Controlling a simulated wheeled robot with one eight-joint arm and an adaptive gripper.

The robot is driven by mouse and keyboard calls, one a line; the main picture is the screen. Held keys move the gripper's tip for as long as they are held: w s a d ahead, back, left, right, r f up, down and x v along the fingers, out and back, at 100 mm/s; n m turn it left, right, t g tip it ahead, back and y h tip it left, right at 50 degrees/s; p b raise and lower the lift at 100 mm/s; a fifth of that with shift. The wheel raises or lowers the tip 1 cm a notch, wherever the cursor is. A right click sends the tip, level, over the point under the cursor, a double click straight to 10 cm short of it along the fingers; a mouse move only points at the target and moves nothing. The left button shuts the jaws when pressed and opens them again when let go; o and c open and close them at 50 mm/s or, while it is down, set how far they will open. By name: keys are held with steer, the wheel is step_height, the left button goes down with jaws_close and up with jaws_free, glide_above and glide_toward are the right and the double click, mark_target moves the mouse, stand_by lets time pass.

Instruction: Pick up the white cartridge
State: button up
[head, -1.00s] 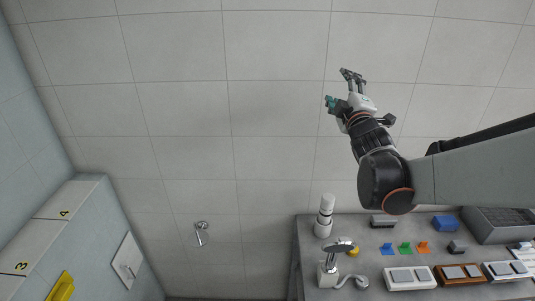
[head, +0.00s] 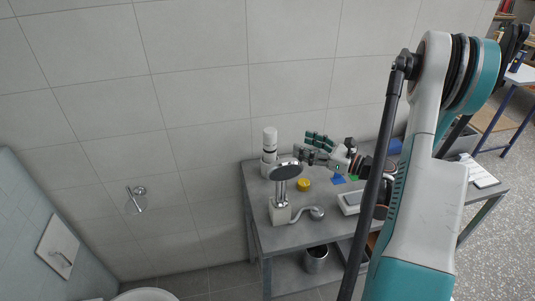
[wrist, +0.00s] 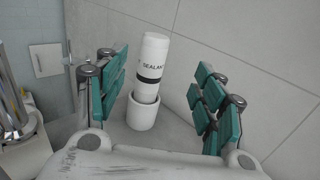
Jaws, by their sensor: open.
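The white cartridge (wrist: 150,70) stands in a white cup-like holder (wrist: 142,112), tilted slightly in the wrist view. It bears dark lettering that reads like "SEALANT" and a black band. In the head view the cartridge (head: 269,140) stands at the back left corner of the grey table. My gripper (head: 312,146) is to the right of it, above the table. In the wrist view my gripper (wrist: 160,98) is open, with teal-padded fingers on both sides of the cartridge and a gap to each side. The cartridge is further out than the fingers, and nothing is held.
A shower head on a stand (head: 285,172) is close in front of the cartridge. A yellow round item (head: 304,185) and a blue piece (head: 338,179) lie to the right on the table (head: 275,236). The tiled wall (head: 205,150) is right behind. A metal bin (head: 316,260) is below.

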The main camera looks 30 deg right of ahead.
mark_target(270, 135)
steer(key=shift+a+f+b+x, duration=0.15)
steer(key=shift+b+x, duration=0.5)
steer(key=shift+x, duration=1.6)
steer(key=shift+a+f+b+x, duration=0.1)
steer(key=shift+b+x, duration=0.55)
steer(key=shift+x, duration=1.55)
steer(key=shift+a+f+b+x, duration=0.15)
steer(key=shift+b+x, duration=0.5)
steer(key=shift+x, duration=1.6)
steer(key=shift+s, duration=0.25)
jaws_close()
